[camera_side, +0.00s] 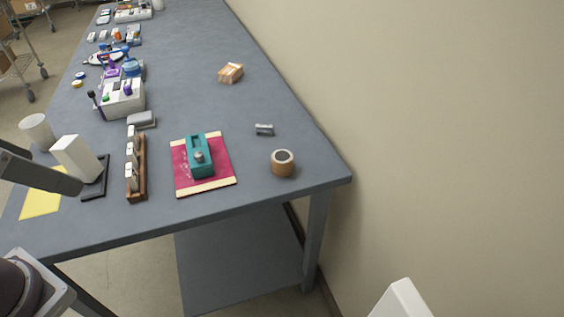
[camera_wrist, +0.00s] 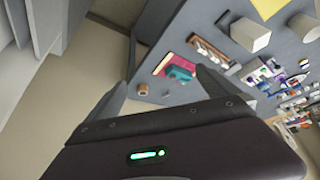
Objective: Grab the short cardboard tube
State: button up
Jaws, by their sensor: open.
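The short cardboard tube (camera_side: 283,164) is a small brown ring-like cylinder with a dark opening on top. It stands upright on the grey table near the right front corner. In the wrist view the tube (camera_wrist: 143,90) shows small, close to the left finger in the picture but well beyond it. My gripper (camera_wrist: 163,73) is open with nothing between its fingers, apart from the tube and above the table. In the side view, dark grey parts of my arm enter at the left edge; the fingertips cannot be made out clearly there.
Left of the tube, a teal tool (camera_side: 200,157) sits on a red mat (camera_side: 220,180). A small grey metal piece (camera_side: 264,130) lies behind the tube. Further left are a wooden rack (camera_side: 143,190) and a tall white block (camera_side: 77,158). The wall runs along the table's right side.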

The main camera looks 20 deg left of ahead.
jog(key=c, duration=0.5)
